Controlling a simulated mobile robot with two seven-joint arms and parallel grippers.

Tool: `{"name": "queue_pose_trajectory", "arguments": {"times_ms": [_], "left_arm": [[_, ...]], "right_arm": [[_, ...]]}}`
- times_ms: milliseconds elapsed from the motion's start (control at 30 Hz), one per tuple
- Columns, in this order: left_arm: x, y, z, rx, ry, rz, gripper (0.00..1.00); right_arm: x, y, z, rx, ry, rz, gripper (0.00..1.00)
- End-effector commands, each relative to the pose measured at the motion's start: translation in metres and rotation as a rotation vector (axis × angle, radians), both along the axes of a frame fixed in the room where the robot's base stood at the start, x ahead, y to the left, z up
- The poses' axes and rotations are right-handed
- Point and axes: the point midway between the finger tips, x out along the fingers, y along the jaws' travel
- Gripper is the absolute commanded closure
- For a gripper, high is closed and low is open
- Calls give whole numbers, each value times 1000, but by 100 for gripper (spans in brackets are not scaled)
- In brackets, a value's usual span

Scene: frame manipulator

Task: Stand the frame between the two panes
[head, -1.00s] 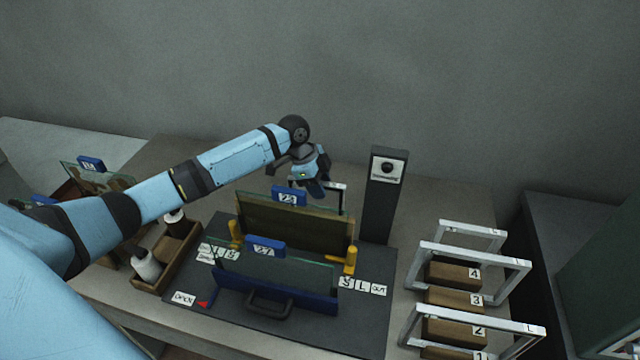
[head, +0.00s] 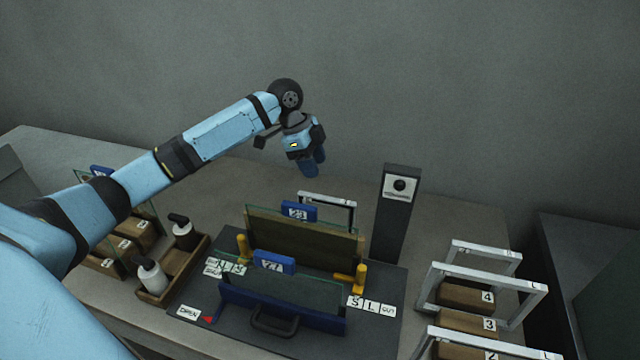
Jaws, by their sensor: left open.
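The back pane (head: 300,240), with blue tag 23, and the front pane (head: 300,289), with blue tag 27, stand upright on a dark base plate. A silver-grey frame (head: 330,198) shows its top bar and right upper corner just beyond the back pane; its lower part is hidden. It does not show in the gap between the panes. My left gripper (head: 313,166) is open and empty, pointing down, above and apart from that frame. More silver frames (head: 480,278) stand upright in a numbered wooden rack at the right. My right gripper is not in view.
A dark post (head: 396,215) with a round knob stands right of the back pane. Yellow posts (head: 360,280) flank the panes. A wooden tray (head: 172,268) with two bottles is at left. More tagged panes stand behind my left arm. The table behind the panes is mostly clear.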

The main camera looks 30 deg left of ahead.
Motion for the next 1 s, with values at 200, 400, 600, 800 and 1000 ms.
{"name": "queue_pose_trajectory", "arguments": {"times_ms": [200,400,600,800,1000], "left_arm": [[4,-22,30,191,63,-19,53],[4,-29,44,345,103,-3,53],[3,-29,19,365,112,1,53],[3,-29,-21,363,112,2,53],[4,-29,-40,362,108,1,53]], "right_arm": [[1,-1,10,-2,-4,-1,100],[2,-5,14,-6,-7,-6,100],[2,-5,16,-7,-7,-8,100],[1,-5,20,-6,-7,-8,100],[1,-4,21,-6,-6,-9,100]]}}
